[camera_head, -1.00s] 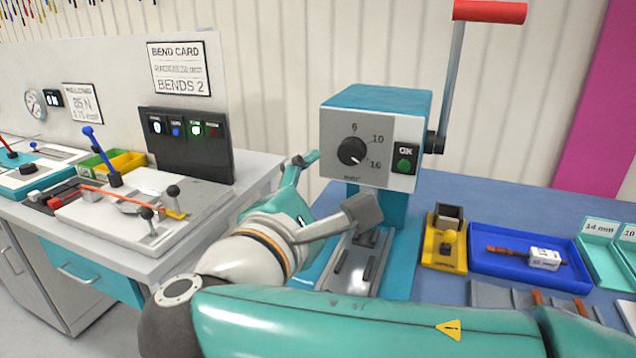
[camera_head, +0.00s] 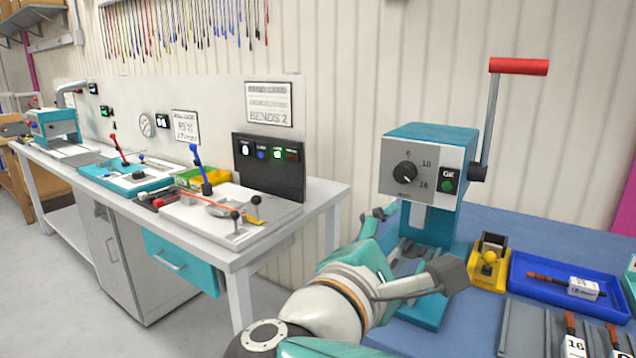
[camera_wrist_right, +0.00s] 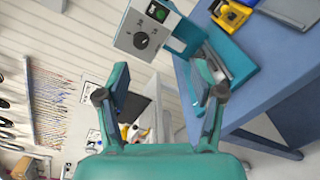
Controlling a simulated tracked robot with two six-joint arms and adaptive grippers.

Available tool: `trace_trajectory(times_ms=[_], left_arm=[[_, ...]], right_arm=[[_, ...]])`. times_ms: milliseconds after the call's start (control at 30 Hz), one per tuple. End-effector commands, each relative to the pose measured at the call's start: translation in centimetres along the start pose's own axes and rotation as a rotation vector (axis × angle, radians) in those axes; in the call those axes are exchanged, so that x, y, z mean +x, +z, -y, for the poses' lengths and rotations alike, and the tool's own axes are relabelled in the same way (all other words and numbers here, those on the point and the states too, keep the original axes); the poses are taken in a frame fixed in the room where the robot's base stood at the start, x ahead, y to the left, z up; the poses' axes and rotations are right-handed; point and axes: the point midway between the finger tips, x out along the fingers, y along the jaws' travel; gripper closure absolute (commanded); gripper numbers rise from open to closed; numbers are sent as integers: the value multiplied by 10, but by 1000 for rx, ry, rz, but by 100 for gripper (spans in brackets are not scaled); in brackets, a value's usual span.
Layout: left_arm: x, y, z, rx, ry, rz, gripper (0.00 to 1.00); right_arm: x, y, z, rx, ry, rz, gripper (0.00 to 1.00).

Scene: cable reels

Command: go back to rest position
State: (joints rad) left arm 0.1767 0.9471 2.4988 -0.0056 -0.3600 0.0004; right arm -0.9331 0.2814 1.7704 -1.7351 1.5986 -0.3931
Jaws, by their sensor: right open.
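My right gripper (camera_head: 418,245) is open in the head view, in front of the teal crimping press (camera_head: 430,147) and overlapping its base. In the right wrist view its two fingers stand apart with nothing between them (camera_wrist_right: 162,92). The press head with its dial also shows in the right wrist view (camera_wrist_right: 143,38). I cannot tell from these frames whether the gripper touches the press. My left gripper is not in view.
A blue bench (camera_head: 545,232) carries a yellow fixture (camera_head: 489,270), a blue tray (camera_head: 530,262) with a cable piece, and grey slotted holders. A grey bench (camera_head: 335,190) with a bending station stands left. Open floor (camera_head: 60,300) lies at the lower left.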

Motion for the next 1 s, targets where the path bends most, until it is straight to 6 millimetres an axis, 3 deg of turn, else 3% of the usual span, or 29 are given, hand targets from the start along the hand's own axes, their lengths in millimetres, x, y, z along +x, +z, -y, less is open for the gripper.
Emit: trace_trajectory(times_ms=[367,567,667,767,867,1000], left_arm=[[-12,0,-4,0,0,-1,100],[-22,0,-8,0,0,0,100],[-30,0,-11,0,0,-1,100],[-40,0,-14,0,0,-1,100],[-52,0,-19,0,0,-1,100],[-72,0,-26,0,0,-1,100]], right_arm=[[30,-65,65,-93,-182,-172,33],[42,-111,129,-125,-361,-309,33],[42,-137,178,-122,-509,-398,33],[31,-164,245,-80,-730,-500,33],[4,-185,315,29,-1004,-581,33],[-56,-202,396,355,-1460,-582,33]])
